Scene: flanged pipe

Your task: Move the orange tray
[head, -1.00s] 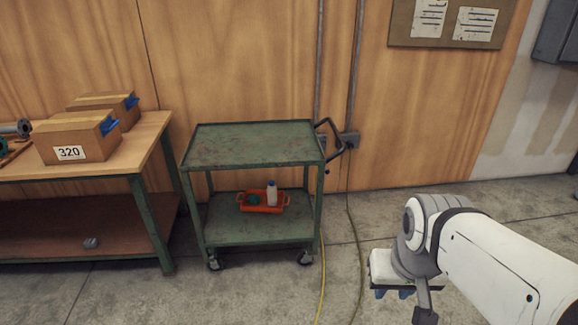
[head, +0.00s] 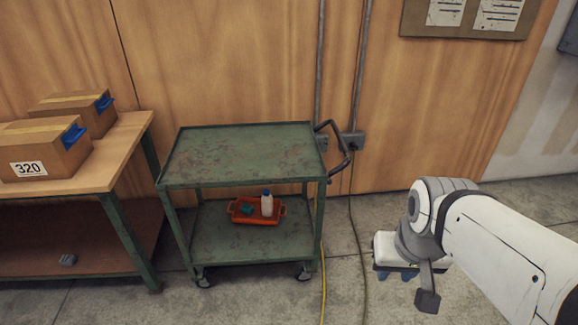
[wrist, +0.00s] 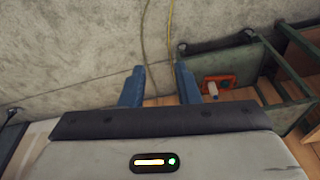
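The orange tray (head: 240,216) sits on the lower shelf of a green cart (head: 240,155). A white bottle with a blue cap (head: 267,205) stands in it, beside a small green item (head: 246,209). The tray has a handle at each end. In the wrist view the tray (wrist: 228,80) shows small, beyond and to the right of my fingers. My gripper (head: 396,277) hangs to the right of the cart, well apart from the tray. In the wrist view its two blue fingers (wrist: 160,85) are spread with nothing between them.
A workbench (head: 130,145) with two cardboard boxes (head: 45,150) stands left of the cart. The cart's top shelf is empty, and its handle (head: 338,150) juts out right. A yellow cable (head: 323,270) runs down beside the cart.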

